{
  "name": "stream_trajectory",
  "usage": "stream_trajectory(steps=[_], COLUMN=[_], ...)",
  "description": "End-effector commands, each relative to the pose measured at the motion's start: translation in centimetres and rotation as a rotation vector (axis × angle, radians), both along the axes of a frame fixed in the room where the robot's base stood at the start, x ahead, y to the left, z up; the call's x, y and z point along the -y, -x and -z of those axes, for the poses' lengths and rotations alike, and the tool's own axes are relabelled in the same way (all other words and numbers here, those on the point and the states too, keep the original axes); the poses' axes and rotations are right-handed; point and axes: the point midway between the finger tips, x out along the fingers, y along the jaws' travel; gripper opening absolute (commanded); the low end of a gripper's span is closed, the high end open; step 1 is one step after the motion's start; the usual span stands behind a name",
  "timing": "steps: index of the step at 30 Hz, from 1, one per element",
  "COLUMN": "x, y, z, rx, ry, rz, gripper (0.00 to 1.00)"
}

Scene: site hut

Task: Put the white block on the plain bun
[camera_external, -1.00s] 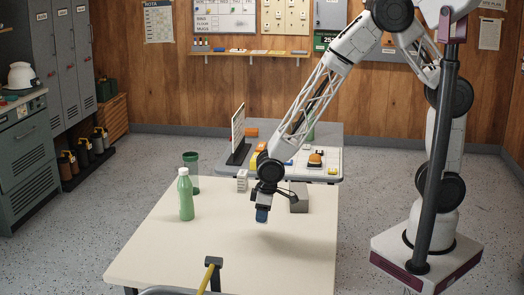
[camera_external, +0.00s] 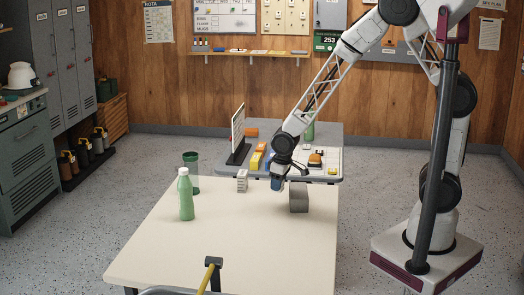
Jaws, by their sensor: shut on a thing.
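My gripper (camera_external: 279,179) is over the far part of the cream table, near the front edge of the grey tabletop. It is shut on a small blue block (camera_external: 276,185) and holds it in the air. A bun-like orange-brown thing (camera_external: 316,159) sits on the grey tabletop, to the right of my gripper; I cannot tell whether it is the plain bun. A small white thing (camera_external: 306,147) lies behind it. A white block-like thing with dark marks (camera_external: 242,181) stands at the far edge of the cream table, left of my gripper. Which one is the white block is unclear.
A grey block (camera_external: 299,197) stands just right of my gripper. A green bottle (camera_external: 186,197) and a green cup (camera_external: 191,160) stand at left. An upright board (camera_external: 238,132) and yellow blocks (camera_external: 257,160) are behind. The cream table's front (camera_external: 225,240) is mostly clear.

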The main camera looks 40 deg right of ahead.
Motion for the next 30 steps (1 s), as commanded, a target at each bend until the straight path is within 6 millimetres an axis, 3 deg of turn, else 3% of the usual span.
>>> stream_trajectory(steps=[15, 30], x=[9.8, 19.2], y=[-3.9, -5.9], z=[-1.1, -2.0], rx=[-0.001, 0.0], ry=[0.0, 0.001], rz=[0.154, 0.296], gripper=[0.17, 0.17])
